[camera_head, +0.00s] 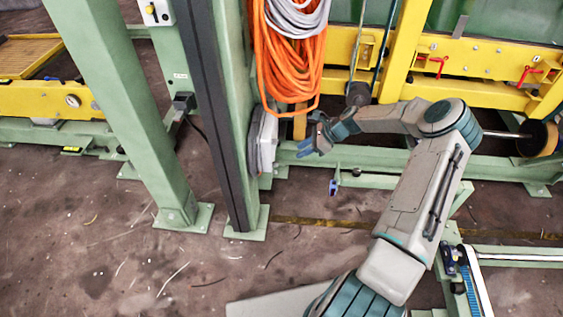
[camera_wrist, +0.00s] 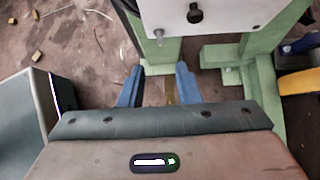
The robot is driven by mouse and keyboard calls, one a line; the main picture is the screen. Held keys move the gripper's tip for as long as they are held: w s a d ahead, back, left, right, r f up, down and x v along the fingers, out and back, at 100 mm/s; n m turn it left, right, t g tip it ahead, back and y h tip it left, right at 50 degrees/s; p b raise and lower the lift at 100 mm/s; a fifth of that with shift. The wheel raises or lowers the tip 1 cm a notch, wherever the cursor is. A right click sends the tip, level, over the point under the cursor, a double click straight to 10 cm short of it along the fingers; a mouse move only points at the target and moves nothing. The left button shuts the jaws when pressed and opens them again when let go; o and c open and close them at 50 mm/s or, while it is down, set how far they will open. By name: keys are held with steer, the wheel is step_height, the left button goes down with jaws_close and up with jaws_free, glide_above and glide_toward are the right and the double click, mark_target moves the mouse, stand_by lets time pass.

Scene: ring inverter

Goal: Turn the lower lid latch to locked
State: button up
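A grey box with a lid (camera_head: 263,140) is fixed to the side of the green post, left of my gripper. Its light grey face (camera_wrist: 228,15) fills the top of the wrist view. A round black knob (camera_wrist: 195,13) sits on that face, and a smaller dark round part (camera_wrist: 158,33) is at its lower left edge. I cannot tell for sure which is the lower lid latch or how it is turned. My gripper (camera_head: 308,147) is just right of the box, apart from it. In the wrist view its blue fingers (camera_wrist: 158,88) are apart with nothing between them.
Orange hose coils (camera_head: 287,60) hang just above my gripper. Green posts (camera_head: 130,110) stand left of the box. Yellow rails (camera_head: 470,60) and a green beam (camera_head: 400,160) lie behind my arm. The floor (camera_head: 130,265) at the front left is mostly clear.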

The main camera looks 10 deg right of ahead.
mark_target(275, 164)
steer(key=b+x, duration=0.2)
steer(key=x, duration=0.9)
steer(key=shift+f, duration=0.1)
jaws_close()
